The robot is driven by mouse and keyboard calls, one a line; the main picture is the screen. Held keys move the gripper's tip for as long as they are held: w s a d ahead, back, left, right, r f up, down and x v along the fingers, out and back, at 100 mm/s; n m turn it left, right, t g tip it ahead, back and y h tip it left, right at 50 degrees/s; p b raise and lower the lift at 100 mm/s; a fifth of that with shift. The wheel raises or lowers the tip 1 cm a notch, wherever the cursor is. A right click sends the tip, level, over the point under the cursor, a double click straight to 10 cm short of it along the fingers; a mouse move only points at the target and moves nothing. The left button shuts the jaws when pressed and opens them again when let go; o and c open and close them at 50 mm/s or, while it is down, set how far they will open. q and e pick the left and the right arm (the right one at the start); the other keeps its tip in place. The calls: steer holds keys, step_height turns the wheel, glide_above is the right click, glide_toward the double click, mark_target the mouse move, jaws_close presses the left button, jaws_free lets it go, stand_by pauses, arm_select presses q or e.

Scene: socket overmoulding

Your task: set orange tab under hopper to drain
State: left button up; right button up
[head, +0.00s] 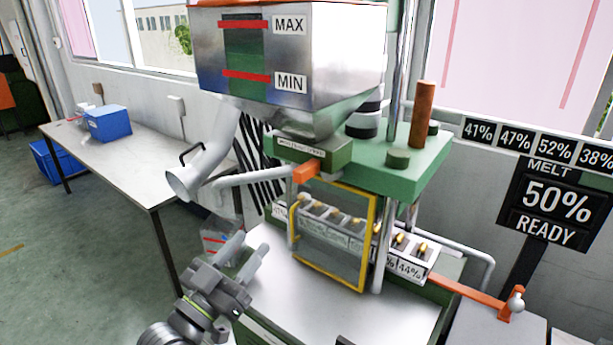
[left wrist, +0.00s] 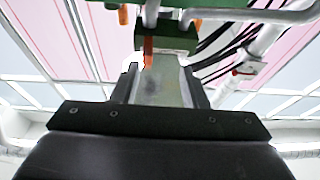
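The steel hopper (head: 290,60) with red MAX and MIN marks stands above the press. Under it is a green block (head: 325,152) with a small label. The orange tab (head: 305,170) sticks out from the block's front left. In the left wrist view the orange tab (left wrist: 148,50) hangs below the green block (left wrist: 165,38), beyond my fingers. A grey spout (head: 200,165) slants down to the left from the hopper. My left gripper (head: 243,257) is open and empty, below and left of the tab, apart from it. My right gripper is not in view.
A yellow-framed clear guard (head: 335,240) stands before a row of labelled moulds. A green platen (head: 400,165) and steel posts are at the right. An orange lever (head: 470,295) sticks out lower right. A melt sign (head: 550,205) reads 50% READY. A table (head: 130,160) holds a blue box (head: 107,123).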

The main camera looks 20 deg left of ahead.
mark_target(296, 181)
arm_select(q)
steer(key=shift+m+h, duration=0.3)
steer(key=shift+h, duration=0.2)
steer(key=r+p+x, duration=0.1)
steer(key=p+x, duration=0.1)
steer(key=x, duration=0.3)
steer(key=s+r+p+x, duration=0.1)
steer(key=x, duration=0.4)
steer(key=r+p+x, duration=0.1)
steer(key=p+x, duration=0.1)
steer(key=x, duration=0.4)
steer(key=shift+s+d+r+p, duration=0.2)
steer(key=shift+s+d+p, duration=0.15)
steer(key=shift+d, duration=0.1)
steer(key=shift+w+d+r, duration=0.15)
steer(key=shift+w+d, duration=0.1)
steer(key=shift+w, duration=0.35)
jaws_close()
